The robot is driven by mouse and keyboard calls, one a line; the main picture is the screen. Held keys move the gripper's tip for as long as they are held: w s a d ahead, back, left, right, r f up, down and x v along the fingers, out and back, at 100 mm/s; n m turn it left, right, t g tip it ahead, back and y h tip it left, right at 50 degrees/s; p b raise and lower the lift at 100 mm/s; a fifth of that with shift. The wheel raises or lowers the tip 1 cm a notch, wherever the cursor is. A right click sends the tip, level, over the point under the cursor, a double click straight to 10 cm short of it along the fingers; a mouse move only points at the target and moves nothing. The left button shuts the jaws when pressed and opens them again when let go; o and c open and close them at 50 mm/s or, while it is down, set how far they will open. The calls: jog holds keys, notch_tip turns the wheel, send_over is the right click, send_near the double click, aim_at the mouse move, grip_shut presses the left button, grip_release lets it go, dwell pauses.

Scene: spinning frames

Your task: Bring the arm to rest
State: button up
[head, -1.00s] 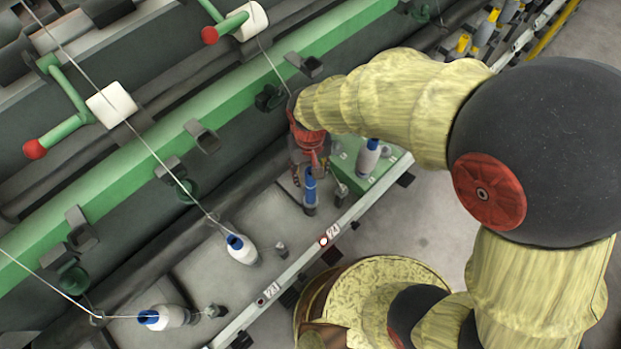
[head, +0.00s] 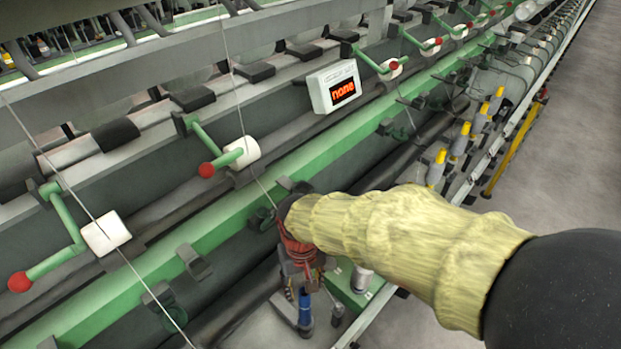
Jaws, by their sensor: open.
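My gripper (head: 303,289) is at the end of my yellow-sleeved arm (head: 400,245), over the rail of the spinning frame. It points down just above a blue-topped bobbin (head: 304,309), which stands upright on the rail. The jaws are open; their tips are small and partly hidden here, and I cannot tell whether they touch the bobbin. A white bobbin with a hidden top (head: 361,279) stands on a green part of the rail, right of my gripper.
Green arms with red knobs (head: 207,170) and white rollers (head: 106,233) stick out along the frame. A display box (head: 334,87) reads "none". Yellow-topped bobbins (head: 437,168) stand further along. The grey floor (head: 560,130) at right is clear.

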jog(key=s+d+r+m+t, duration=0.2)
jog(key=s+d+r, duration=0.1)
jog(key=d+r, duration=0.7)
jog(key=s+d+r+m+t, duration=0.2)
jog(key=s+d+r+t, duration=0.1)
jog(key=d+r, duration=0.7)
jog(key=s+d, duration=0.1)
jog(key=d, duration=0.2)
jog(key=shift+s+t, duration=0.25)
jog(key=shift+t, duration=0.05)
jog(key=shift+c, duration=0.4)
